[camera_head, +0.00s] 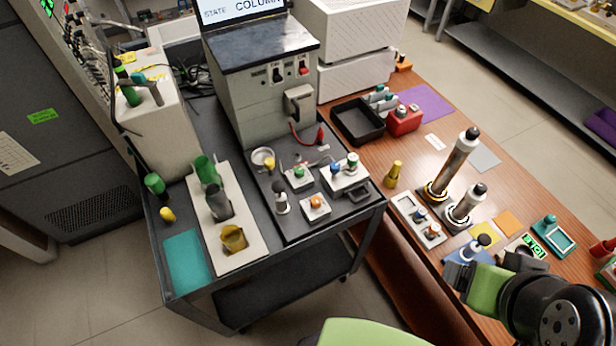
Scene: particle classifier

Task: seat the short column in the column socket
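A short metallic column (467,203) with a dark cap stands on the wooden bench at the right, its foot in a dark base. A taller similar column (455,162) with a brass-coloured collar stands just behind it. I cannot say for certain which part is the column socket; a pale ring-shaped fitting (263,158) sits on the dark cart top below the grey instrument. My gripper (458,272) is at the lower right, in front of and below the short column and apart from it. Its fingertips are small and partly hidden, so their opening is unclear.
A white rack (240,258) with green, grey and yellow cups stands on the cart (290,246). A black tray (358,122) and red holder (404,122) are behind the columns. A blue-based item (468,250) with a dark knob is close to my gripper.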

